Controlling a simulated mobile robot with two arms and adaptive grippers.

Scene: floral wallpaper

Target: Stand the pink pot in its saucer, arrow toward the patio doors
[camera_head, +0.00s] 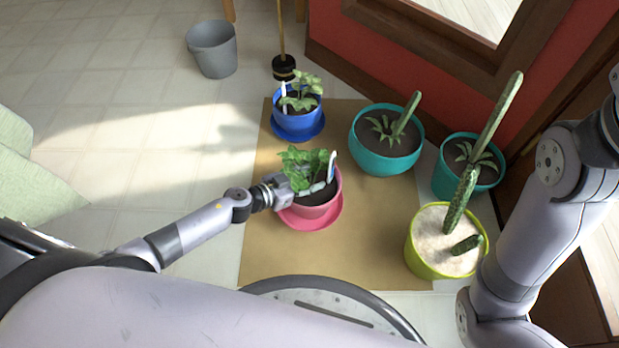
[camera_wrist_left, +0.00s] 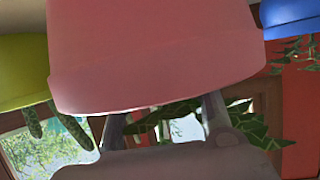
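The pink pot (camera_head: 322,209) with a leafy plant stands at its pink saucer (camera_head: 318,226) on the brown mat; the saucer's rim shows below and right. Whether the base sits flat is hidden. A white and blue tag (camera_head: 332,166) rises at the pot's back right; no arrow is readable. My left gripper (camera_head: 308,190) reaches over the pot's left rim, among leaves. In the left wrist view the pot (camera_wrist_left: 155,50) appears upside down, and the gripper's fingers (camera_wrist_left: 165,120) are spread apart, tips hidden behind the rim. My right arm shows at right; its gripper is out of view.
A grey bucket (camera_head: 213,52) stands on the tiles. A framed glass pane (camera_head: 470,14) is at top right. Open floor lies left.

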